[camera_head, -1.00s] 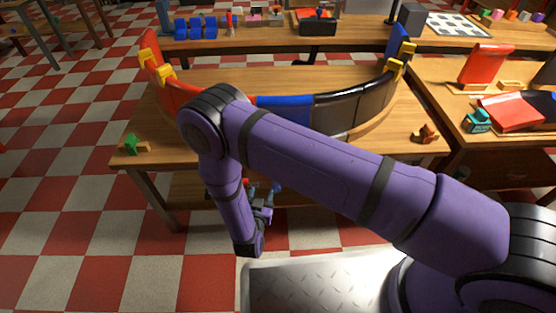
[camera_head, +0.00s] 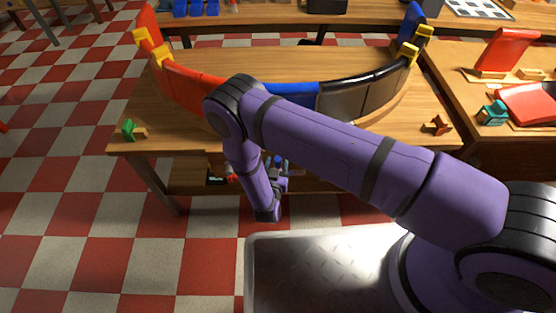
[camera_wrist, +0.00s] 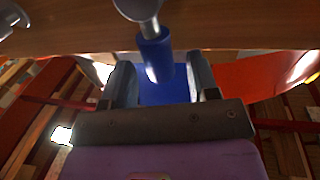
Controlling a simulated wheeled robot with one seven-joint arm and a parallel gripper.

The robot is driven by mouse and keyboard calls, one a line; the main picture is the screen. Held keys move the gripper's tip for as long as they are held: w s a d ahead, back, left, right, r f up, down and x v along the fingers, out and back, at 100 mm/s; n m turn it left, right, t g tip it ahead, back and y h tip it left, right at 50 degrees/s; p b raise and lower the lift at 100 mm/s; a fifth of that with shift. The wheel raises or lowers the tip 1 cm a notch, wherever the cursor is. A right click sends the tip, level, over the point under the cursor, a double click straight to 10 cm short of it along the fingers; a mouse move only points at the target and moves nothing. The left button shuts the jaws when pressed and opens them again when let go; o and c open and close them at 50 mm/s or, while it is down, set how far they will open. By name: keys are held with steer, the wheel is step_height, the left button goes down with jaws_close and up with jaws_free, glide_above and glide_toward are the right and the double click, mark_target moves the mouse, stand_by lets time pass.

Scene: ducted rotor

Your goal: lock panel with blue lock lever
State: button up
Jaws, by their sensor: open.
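In the wrist view a lever with a blue grip (camera_wrist: 157,58) on a metal stem and round metal knob hangs in front of my gripper (camera_wrist: 163,80). My gripper is open, its dark fingers on either side of the grip in the picture; I cannot tell if the grip is between them in depth. A blue panel (camera_wrist: 165,92) shows behind. In the head view the blue panel (camera_head: 292,93) stands between red and black panels in a curved row on the wooden table (camera_head: 300,62). My purple arm hides part of the row; the blue lever cannot be made out there.
Red panels (camera_head: 190,87) and black panels (camera_head: 345,100) flank the blue one. Yellow pieces (camera_head: 160,52) sit at the row's left end, others (camera_head: 410,50) at its right. A green piece (camera_head: 129,130) and a brown piece (camera_head: 437,126) are near the table's front corners. A side table (camera_head: 480,60) adjoins on the right.

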steer(key=shift+x, duration=1)
jaws_close()
